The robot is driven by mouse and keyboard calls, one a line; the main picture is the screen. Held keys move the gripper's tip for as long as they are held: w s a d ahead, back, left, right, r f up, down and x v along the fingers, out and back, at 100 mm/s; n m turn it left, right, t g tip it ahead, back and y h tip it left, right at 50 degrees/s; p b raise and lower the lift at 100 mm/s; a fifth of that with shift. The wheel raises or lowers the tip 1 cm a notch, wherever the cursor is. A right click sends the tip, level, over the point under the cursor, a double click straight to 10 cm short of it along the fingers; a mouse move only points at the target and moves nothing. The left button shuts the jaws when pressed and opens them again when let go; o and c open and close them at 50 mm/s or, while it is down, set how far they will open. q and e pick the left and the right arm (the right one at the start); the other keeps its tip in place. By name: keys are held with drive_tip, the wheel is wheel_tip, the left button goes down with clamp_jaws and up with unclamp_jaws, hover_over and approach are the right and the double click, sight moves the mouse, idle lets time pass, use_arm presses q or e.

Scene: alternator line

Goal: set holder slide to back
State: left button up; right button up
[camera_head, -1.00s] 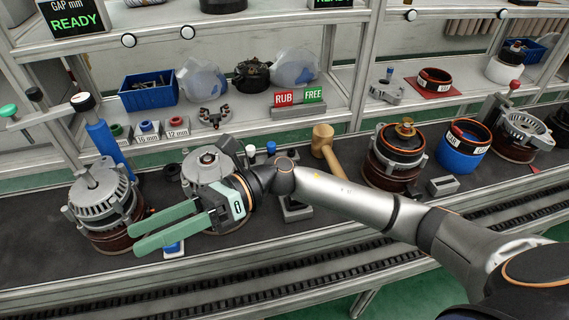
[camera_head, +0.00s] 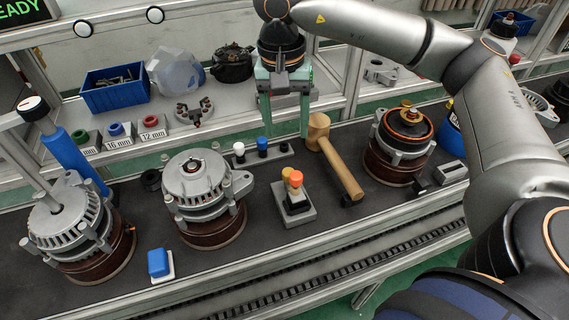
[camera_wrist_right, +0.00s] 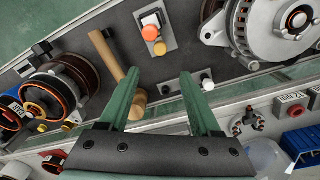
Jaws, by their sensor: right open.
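A low dark strip (camera_head: 276,158) on the bench carries a white knob (camera_head: 239,149) and a blue knob (camera_head: 262,144). In front of it stands a grey block (camera_head: 295,215) with an orange and a yellow knob (camera_head: 292,178). I cannot tell which of these is the holder slide. My left gripper is not in view.
A wooden mallet (camera_head: 338,160) lies close to the right finger. Alternators stand at left (camera_head: 75,215), centre (camera_head: 195,180) and right (camera_head: 400,130). A blue-topped piece (camera_head: 158,263) lies near the front edge. The back shelf holds a blue bin (camera_head: 115,88).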

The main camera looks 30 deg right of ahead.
sight(288, 171)
drive_tip(key=f, duration=1.2)
drive_tip(key=shift+s+d, duration=0.15)
drive_tip(key=shift+s, duration=0.1)
drive_tip(key=shift+c, duration=0.2)
clamp_jaws()
idle(0.6)
